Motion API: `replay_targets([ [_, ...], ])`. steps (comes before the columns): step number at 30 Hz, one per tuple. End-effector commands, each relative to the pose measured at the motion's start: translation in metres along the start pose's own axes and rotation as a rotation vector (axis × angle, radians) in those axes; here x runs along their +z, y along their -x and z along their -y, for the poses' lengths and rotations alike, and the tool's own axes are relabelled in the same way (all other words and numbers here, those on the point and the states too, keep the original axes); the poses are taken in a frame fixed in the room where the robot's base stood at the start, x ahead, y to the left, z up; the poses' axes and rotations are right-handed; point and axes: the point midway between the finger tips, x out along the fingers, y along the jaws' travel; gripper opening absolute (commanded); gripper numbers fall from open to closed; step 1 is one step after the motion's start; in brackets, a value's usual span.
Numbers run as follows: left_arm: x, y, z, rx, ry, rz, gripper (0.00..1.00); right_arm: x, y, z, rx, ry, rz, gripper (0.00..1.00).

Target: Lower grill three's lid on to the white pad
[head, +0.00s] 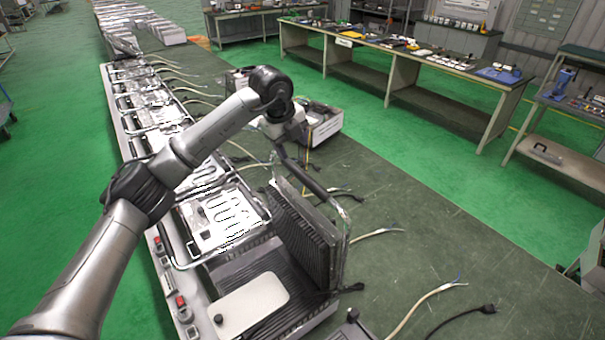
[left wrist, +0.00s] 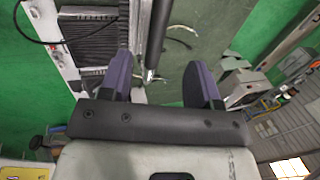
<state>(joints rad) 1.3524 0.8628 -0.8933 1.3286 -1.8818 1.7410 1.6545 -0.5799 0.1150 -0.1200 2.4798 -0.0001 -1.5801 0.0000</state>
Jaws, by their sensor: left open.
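Grill three's lid (head: 306,232) is a dark ribbed plate standing raised, near upright, on the closest grill in the head view. Its dark bar handle (head: 312,180) runs along the top on metal arms. The white pad (head: 252,305) lies flat on the ribbed lower plate (head: 290,268). My left gripper (head: 282,152) is above the far end of the handle, partly hidden by my wrist. In the left wrist view its two purple fingers (left wrist: 160,84) are apart and empty. The handle (left wrist: 158,35) reaches into the gap between them; contact cannot be told. My right gripper is out of view.
Beside grill three, a grill with exposed heating coils (head: 228,215) sits farther along the row. A grey open box (head: 325,122) stands on the green bench behind my wrist. Loose cables (head: 430,300) lie on the bench at right, which is otherwise mostly clear.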

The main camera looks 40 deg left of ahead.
Motion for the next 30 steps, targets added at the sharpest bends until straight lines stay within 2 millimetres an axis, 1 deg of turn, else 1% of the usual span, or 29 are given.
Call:
replay_targets([
  [1, 0.000, -0.009, -0.001, 0.004, -0.001, -0.001, 0.57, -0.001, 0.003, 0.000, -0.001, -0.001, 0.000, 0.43],
  [9, -0.001, -0.059, 0.000, 0.003, -0.002, -0.002, 0.57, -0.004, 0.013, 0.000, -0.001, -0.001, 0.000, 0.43],
  [15, -0.001, -0.090, 0.000, 0.002, -0.002, -0.002, 0.57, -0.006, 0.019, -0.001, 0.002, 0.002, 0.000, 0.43],
  [21, -0.001, -0.110, 0.001, -0.001, -0.003, -0.003, 0.57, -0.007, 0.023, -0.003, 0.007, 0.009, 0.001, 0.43],
  [25, -0.001, -0.116, 0.001, -0.001, -0.004, -0.002, 0.57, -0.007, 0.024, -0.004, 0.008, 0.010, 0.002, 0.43],
  [30, -0.001, -0.119, 0.000, -0.002, -0.004, -0.001, 0.57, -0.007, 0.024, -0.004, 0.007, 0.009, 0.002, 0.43],
])
